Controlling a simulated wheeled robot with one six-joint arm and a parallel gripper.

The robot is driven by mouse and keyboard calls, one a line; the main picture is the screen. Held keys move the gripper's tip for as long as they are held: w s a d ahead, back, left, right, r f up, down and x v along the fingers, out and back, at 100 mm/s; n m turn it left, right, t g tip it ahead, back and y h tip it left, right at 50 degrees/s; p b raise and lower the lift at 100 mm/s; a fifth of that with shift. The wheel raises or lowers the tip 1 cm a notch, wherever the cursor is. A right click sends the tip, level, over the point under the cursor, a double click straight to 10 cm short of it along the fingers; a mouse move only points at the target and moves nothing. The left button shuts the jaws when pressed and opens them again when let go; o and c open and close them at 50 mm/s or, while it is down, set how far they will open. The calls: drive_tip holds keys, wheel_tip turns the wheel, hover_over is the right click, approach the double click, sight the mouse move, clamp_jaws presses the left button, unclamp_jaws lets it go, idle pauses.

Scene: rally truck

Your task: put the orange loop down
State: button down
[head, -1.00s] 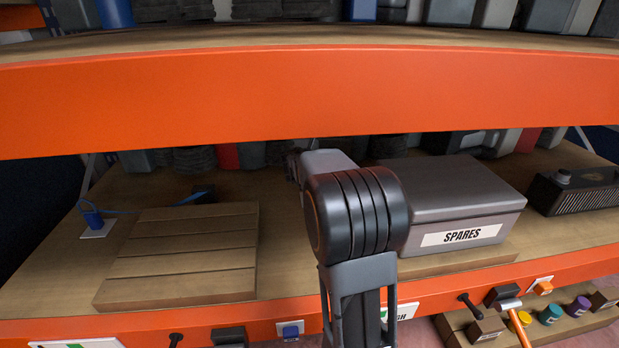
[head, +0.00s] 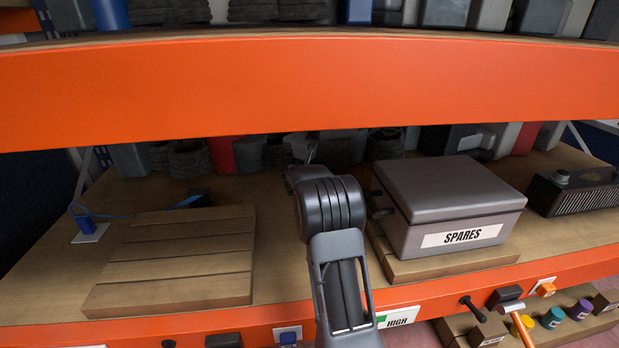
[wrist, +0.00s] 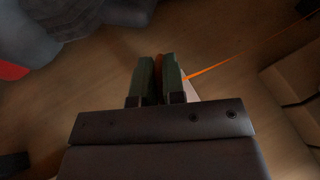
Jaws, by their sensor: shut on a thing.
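My gripper (wrist: 158,72) shows in the wrist view with its two dark green fingers close together. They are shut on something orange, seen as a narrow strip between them. A thin orange strand of the loop (wrist: 207,70) runs from beside the right finger up to the right. The rest of the loop is hidden or out of frame. A pale plate (wrist: 190,88) lies partly hidden behind the right finger. In the head view my arm hides the gripper's fingers and the orange loop.
A grey SPARES box (head: 450,205) stands on a wooden board right of my arm. A slatted wooden platform (head: 175,262) lies to the left. A blue piece with a blue cord (head: 85,223) stands on a pale plate at far left. An orange beam (head: 310,92) crosses above.

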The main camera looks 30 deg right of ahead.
drive_tip(key=shift+f, duration=0.25)
